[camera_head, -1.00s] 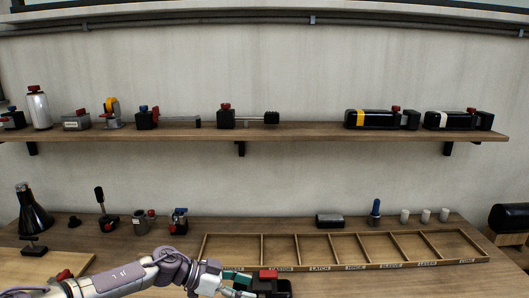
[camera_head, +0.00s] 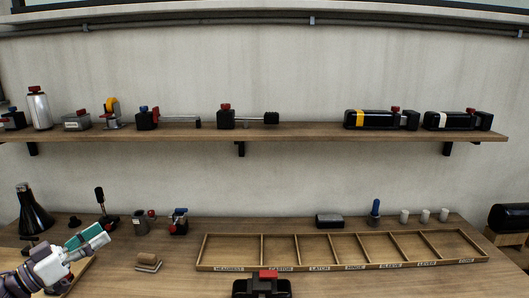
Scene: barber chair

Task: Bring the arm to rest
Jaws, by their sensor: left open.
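My left gripper (camera_head: 97,239), white with teal pads, is at the lower left. Its arm comes in from the bottom left corner and the fingers point up and to the right. It is open and I see nothing held in it. It appears over the left part of the bench, in front of the board there. My right gripper is not in view.
A black device with a red top (camera_head: 262,287) stands at the bench front. A black cone (camera_head: 33,212) stands behind my gripper. The shelf (camera_head: 285,131) holds several devices.

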